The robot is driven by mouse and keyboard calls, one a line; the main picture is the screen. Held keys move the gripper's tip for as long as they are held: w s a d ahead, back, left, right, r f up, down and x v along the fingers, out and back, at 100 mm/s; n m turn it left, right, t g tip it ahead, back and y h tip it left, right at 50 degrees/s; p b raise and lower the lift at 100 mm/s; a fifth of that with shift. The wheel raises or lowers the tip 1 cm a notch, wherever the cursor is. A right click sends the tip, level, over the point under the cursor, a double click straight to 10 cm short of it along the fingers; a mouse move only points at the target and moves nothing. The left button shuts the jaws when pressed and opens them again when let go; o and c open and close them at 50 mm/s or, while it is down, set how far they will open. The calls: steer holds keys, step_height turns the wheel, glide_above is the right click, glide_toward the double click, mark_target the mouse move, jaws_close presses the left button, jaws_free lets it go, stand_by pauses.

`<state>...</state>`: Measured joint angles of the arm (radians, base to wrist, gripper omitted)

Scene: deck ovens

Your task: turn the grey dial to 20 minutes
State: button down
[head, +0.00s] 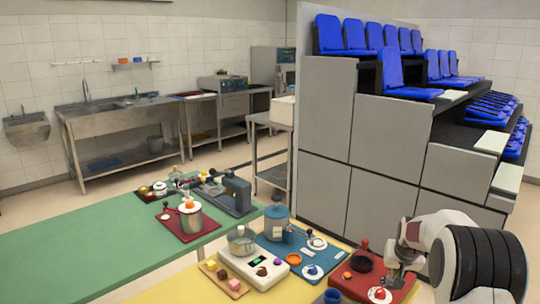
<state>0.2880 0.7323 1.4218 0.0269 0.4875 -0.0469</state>
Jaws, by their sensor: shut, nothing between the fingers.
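My gripper (393,281) is at the lower right, pointing down over the right part of a red board (345,284) on the yellow table. It is shut and empty. A small round white dial face with a red centre (380,294) lies just below and left of the fingertips; I cannot tell whether they touch. Two other round white dial faces are on the blue board, one with a blue centre (312,272) and one with a dark lever (317,243). I cannot pick out the grey dial or read any minute marks at this size.
A blue cup (333,296) is at the front edge. The green table (90,240) has bare space.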

mark_target(389, 285)
steer(key=shift+r, duration=1.1)
steer(key=shift+s+d+r, duration=0.1)
steer(key=shift+d+r, duration=0.4)
steer(key=shift+d, duration=0.2)
steer(key=shift+f, duration=0.25)
steer(key=shift+f, duration=3.25)
steer(key=shift+w, duration=0.35)
steer(key=shift+a+f, duration=0.1)
steer(key=shift+a, duration=0.4)
